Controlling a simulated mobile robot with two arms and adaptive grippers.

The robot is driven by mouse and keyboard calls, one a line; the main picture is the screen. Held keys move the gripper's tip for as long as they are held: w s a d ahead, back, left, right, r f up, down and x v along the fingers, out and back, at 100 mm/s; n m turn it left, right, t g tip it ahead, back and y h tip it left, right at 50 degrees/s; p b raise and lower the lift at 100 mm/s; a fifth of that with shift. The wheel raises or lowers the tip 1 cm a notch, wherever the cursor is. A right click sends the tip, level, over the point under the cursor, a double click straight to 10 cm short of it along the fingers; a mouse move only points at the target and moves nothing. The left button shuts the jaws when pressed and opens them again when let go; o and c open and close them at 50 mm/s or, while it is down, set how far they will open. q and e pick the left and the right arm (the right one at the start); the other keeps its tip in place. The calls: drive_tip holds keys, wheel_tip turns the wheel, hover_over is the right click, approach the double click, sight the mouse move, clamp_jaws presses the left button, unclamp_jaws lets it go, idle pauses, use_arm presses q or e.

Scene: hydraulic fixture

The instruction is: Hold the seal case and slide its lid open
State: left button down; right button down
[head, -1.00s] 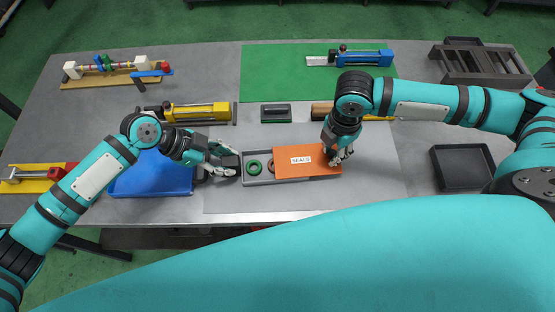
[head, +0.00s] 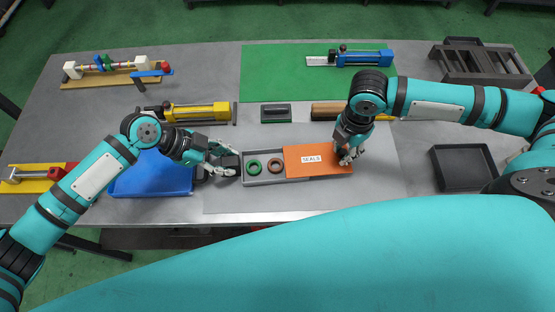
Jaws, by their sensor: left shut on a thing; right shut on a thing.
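The grey seal case (head: 264,181) lies on the table in the middle front. Its orange lid (head: 318,168), labelled SEALS, is slid to the right and overhangs the case's right part. The left part is uncovered and shows a green ring (head: 254,168) and a brown ring (head: 275,165). My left gripper (head: 236,166) is shut on the case's left end. My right gripper (head: 347,158) is shut on the lid near its right end; the fingers partly hide the contact.
A blue tray (head: 150,180) lies left of the case and a black tray (head: 463,167) to the right. Behind are a yellow cylinder (head: 195,112), a dark block (head: 276,112) and a wooden-coloured handle (head: 328,110). Bare table lies right of the lid.

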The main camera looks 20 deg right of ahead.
drive_tip(key=shift+d, duration=0.4)
drive_tip(key=c, duration=1.1)
unclamp_jaws()
drive_tip(key=shift+o, duration=0.2)
wheel_tip(320, 180, up, 12)
